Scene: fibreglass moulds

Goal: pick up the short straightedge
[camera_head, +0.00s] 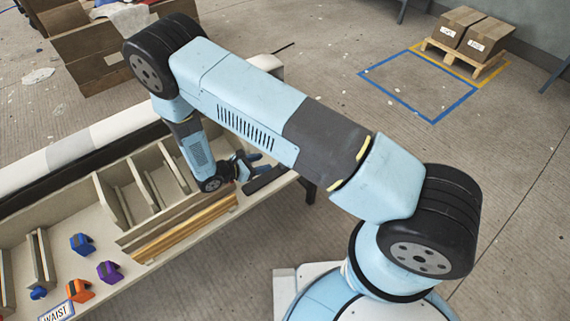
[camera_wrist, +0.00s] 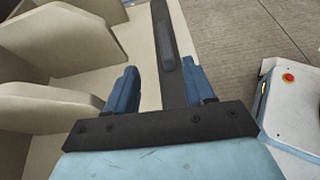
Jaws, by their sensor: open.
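The short straightedge appears as a dark flat bar with a raised grey grip (camera_wrist: 168,62). In the wrist view it runs from the top edge down between my blue fingers. My gripper (camera_wrist: 161,72) is open, with one finger on each side of the bar. The bar's near end is hidden behind the dark gripper body. In the head view the dark bar (camera_head: 266,179) lies at the right end of the pale tray, beside my gripper (camera_head: 248,166). I cannot tell whether a finger touches it.
The pale tray (camera_head: 62,257) has upright dividers (camera_head: 112,200) left of my gripper. Wooden strips (camera_head: 186,230) lie along its front. Blue (camera_head: 82,243), purple (camera_head: 109,271) and orange (camera_head: 79,291) pieces sit further left. Open floor lies to the right.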

